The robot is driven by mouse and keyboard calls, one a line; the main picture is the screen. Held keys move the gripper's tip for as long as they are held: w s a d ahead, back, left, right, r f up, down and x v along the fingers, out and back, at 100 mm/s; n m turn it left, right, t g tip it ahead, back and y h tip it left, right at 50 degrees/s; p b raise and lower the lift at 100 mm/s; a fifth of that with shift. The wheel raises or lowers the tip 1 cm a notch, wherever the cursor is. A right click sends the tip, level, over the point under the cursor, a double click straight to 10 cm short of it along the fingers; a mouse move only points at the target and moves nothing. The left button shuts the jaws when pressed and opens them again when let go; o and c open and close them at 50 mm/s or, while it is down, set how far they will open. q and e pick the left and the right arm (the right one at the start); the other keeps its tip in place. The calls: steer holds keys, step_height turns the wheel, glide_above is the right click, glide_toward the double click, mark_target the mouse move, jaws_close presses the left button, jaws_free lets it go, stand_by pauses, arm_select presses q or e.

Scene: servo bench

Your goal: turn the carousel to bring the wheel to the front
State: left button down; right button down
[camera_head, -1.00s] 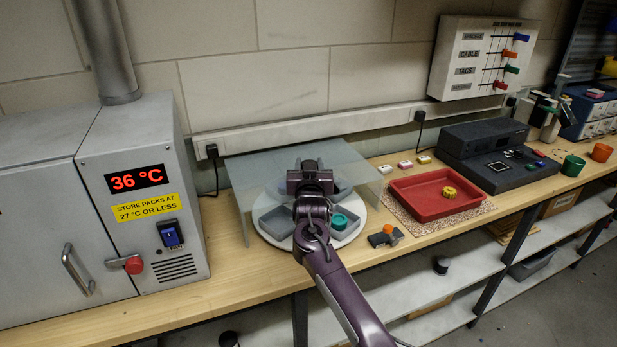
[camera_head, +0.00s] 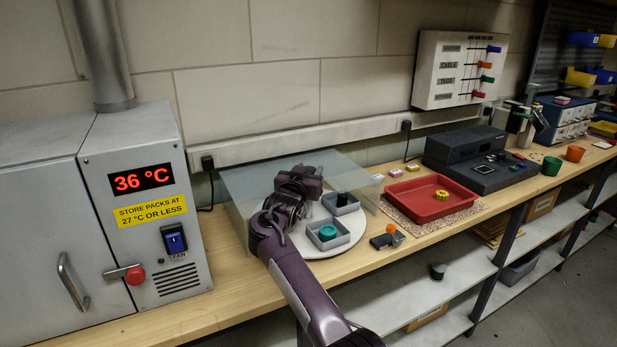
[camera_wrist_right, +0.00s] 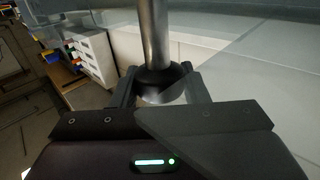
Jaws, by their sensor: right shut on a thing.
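The carousel (camera_head: 312,248) is a white round turntable partly under a glass cover. A grey bin (camera_head: 342,239) at its front right holds a teal round piece (camera_head: 328,232). A second grey bin (camera_head: 351,209) behind it holds a dark piece (camera_head: 342,198). I cannot tell for sure which piece is the wheel. My right gripper (camera_head: 312,176) is over the carousel's back left, and its arm hides that side. In the right wrist view its fingers (camera_wrist_right: 161,92) are shut on a dark round knob (camera_wrist_right: 158,76) below a metal rod (camera_wrist_right: 154,30). My left gripper is out of view.
The clear glass cover (camera_head: 243,190) stands around the carousel. A grey cabinet (camera_head: 150,245) is close on the left. A red tray (camera_head: 405,205) with a yellow gear (camera_head: 441,194) and a small dark block with an orange knob (camera_head: 385,238) are on the right.

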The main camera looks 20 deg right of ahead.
stand_by(0.3)
steer(key=c, duration=0.9)
jaws_free()
steer(key=shift+a, duration=0.1)
steer(key=shift+o, duration=0.2)
steer(key=b+v, duration=0.1)
steer(key=v, duration=0.6)
steer(key=shift+s+a, duration=0.25)
steer(key=shift+a, duration=0.05)
